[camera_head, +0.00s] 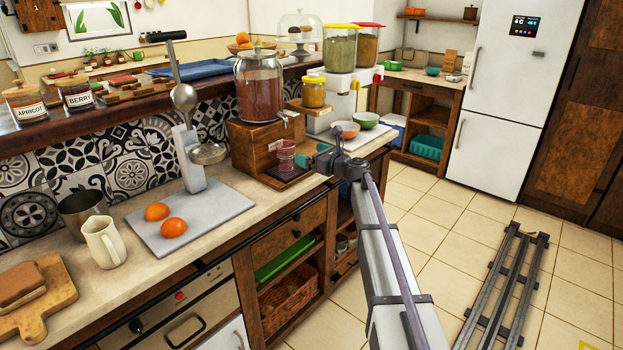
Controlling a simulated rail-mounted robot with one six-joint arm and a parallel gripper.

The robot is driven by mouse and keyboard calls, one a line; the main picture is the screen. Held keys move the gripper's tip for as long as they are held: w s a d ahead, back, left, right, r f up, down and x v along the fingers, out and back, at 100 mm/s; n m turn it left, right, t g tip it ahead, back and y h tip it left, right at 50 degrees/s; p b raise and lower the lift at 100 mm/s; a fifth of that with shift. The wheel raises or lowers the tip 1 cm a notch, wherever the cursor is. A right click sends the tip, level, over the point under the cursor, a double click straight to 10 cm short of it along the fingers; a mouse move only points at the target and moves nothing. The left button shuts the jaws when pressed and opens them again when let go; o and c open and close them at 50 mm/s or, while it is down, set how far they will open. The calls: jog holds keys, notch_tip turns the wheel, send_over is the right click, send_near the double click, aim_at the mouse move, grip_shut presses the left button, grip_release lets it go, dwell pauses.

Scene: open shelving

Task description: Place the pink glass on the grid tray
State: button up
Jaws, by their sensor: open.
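The pink glass (286,155) is upright under the tap of the wooden drink dispenser. Its base is at the small dark tray (293,178) in front of the dispenser, which looks like the grid tray; its grid pattern is too small to make out. I cannot tell whether the glass rests fully on it. My gripper (303,160) is open, just to the right of the glass, with its teal fingertips pointing at it. I cannot tell whether the fingertips touch the glass.
The dispenser (259,90) stands close behind the glass. Bowls (365,120) and a juice machine (342,85) are to its right. A white board (185,215) with two oranges and a citrus press (190,150) is to the left. A white pitcher (103,240) stands farther left.

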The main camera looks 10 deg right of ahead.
jog(key=s+a+f+n+g+h, duration=0.1)
jog(key=s+a+f+n+g, duration=0.25)
jog(key=s+n, duration=0.4)
jog(key=s+a+f+n+g+h, duration=0.1)
jog(key=s+a+f+n+g, duration=0.3)
jog(key=s, duration=0.6)
jog(key=s+a+f+n+g+h, duration=0.1)
jog(key=s+a+f+n+g, duration=0.3)
jog(key=s+n, duration=0.35)
jog(key=s+d+f+n+g+h, duration=0.1)
jog(key=s+d+f+n+h, duration=0.1)
jog(key=s+n, duration=0.3)
jog(key=s+d+f+n+g+h, duration=0.2)
jog(key=s+n+h, duration=0.3)
jog(key=s, duration=0.9)
jog(key=shift+d+f, duration=0.35)
jog(key=shift+f, duration=0.5)
notch_tip(320, 180, up, 12)
jog(key=p, duration=1.1)
jog(key=shift+f+p, duration=0.15)
jog(key=shift+p, duration=0.15)
jog(key=shift+g, duration=0.25)
jog(key=shift+c, duration=0.2)
